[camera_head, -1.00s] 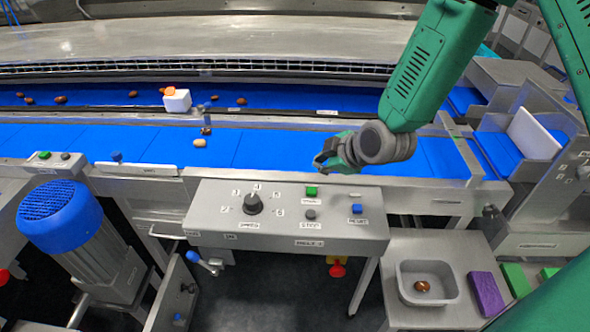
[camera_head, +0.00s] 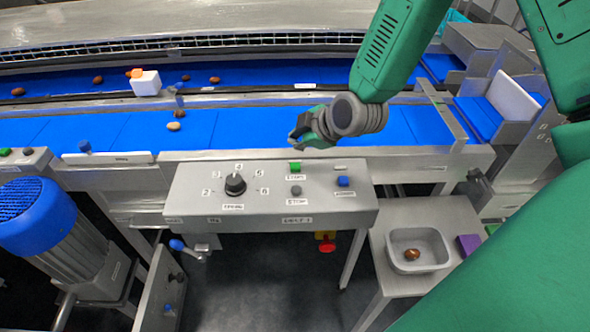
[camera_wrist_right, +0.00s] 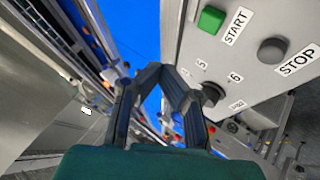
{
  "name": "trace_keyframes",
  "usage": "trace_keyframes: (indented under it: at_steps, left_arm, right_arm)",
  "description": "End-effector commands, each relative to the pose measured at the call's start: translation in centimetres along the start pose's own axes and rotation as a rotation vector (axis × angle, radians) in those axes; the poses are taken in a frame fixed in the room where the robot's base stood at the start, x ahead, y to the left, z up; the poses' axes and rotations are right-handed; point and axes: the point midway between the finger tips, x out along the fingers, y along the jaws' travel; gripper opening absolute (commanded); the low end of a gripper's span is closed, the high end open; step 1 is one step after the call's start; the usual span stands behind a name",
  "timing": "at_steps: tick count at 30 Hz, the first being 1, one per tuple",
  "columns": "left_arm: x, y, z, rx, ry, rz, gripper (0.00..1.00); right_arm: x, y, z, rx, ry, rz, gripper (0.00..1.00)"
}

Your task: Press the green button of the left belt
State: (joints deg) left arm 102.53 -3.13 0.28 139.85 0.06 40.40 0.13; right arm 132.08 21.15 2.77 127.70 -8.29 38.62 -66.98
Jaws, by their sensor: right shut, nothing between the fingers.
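A green START button (camera_head: 295,167) sits on the sloped grey control panel (camera_head: 215,200) in the middle of the head view. In the right wrist view, the green button (camera_wrist_right: 211,19) is at the upper right, beside its START label. Another green button (camera_head: 4,152) is on a small box at the far left edge. I cannot tell from labels which belt each one serves. My right gripper (camera_head: 296,134) is shut and empty, above the blue belt just behind the panel, apart from the START button. Its fingertips (camera_wrist_right: 163,72) meet in the wrist view. My left gripper is not in view.
The panel also has a black dial (camera_head: 235,184), a grey STOP button (camera_head: 295,190) and a blue button (camera_head: 343,182). Blue belts (camera_head: 240,128) with brown dates run behind it. A grey tray (camera_head: 395,262) holds one date at the lower right. A blue motor (camera_head: 40,215) stands left.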

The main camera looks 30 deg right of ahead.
Motion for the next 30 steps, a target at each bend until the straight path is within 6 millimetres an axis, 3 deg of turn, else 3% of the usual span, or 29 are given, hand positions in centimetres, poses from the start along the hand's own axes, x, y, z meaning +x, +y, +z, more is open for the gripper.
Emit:
trace_keyframes:
  at_steps: [3, 10, 30]
  left_arm:
    - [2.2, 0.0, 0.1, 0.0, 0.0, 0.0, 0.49]
    - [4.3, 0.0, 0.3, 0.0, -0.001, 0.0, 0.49]
    - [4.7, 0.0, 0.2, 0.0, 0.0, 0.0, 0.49]
  right_arm:
    - [1.7, -1.2, 1.3, 0.004, 0.0, -0.001, 0.0]
    - [3.7, -2.6, 2.8, 0.001, -0.001, -0.002, 0.0]
    - [4.1, -2.9, 3.0, 0.001, 0.001, 0.0, 0.0]
